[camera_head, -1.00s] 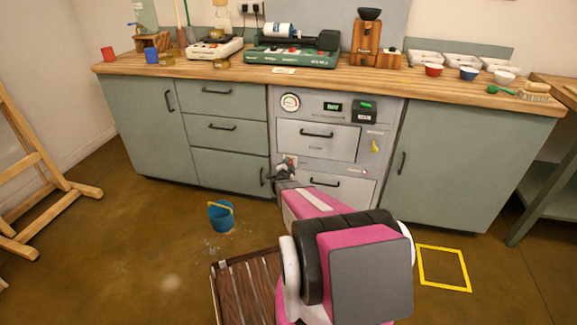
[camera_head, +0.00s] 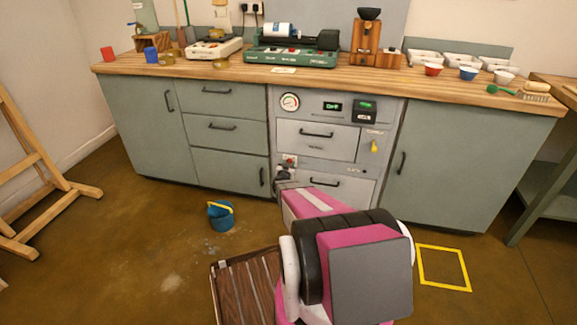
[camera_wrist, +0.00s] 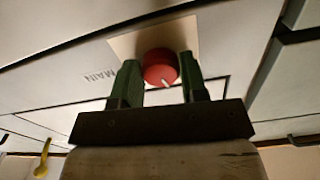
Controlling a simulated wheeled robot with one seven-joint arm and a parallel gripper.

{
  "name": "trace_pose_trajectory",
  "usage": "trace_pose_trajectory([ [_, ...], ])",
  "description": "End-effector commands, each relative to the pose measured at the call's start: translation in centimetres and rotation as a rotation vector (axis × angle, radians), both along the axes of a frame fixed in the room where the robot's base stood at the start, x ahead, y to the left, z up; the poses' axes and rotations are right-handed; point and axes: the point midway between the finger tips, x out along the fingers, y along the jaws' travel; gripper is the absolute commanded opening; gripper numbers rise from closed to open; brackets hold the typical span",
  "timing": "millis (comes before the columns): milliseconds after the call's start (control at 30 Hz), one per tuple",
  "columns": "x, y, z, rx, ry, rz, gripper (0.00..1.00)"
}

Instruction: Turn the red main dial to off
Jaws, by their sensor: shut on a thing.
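The red main dial (camera_wrist: 160,66) sits on a pale plate (camera_wrist: 125,45) in the wrist view, next to upside-down "MAIN" lettering. Its white mark points toward the picture's lower right. My gripper (camera_wrist: 159,72) has its green fingers on either side of the dial and is shut on it. In the head view, my gripper (camera_head: 281,175) is at the left of the grey machine front, and a little red of the dial (camera_head: 291,160) shows just above it.
The machine front carries a gauge (camera_head: 289,102), a small green display (camera_head: 332,106), drawers with handles and a yellow lever (camera_head: 374,146). A blue bucket (camera_head: 221,217) stands on the floor to the left. A yellow square (camera_head: 443,268) marks the floor at right.

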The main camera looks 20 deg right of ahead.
Motion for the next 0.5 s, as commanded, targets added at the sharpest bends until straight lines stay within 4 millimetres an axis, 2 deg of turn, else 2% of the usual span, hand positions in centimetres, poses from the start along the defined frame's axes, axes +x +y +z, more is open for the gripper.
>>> trace_pose_trajectory([
  [500, -0.17, -0.07, -0.1, -0.352, 0.241, 0.001, 0.16],
])
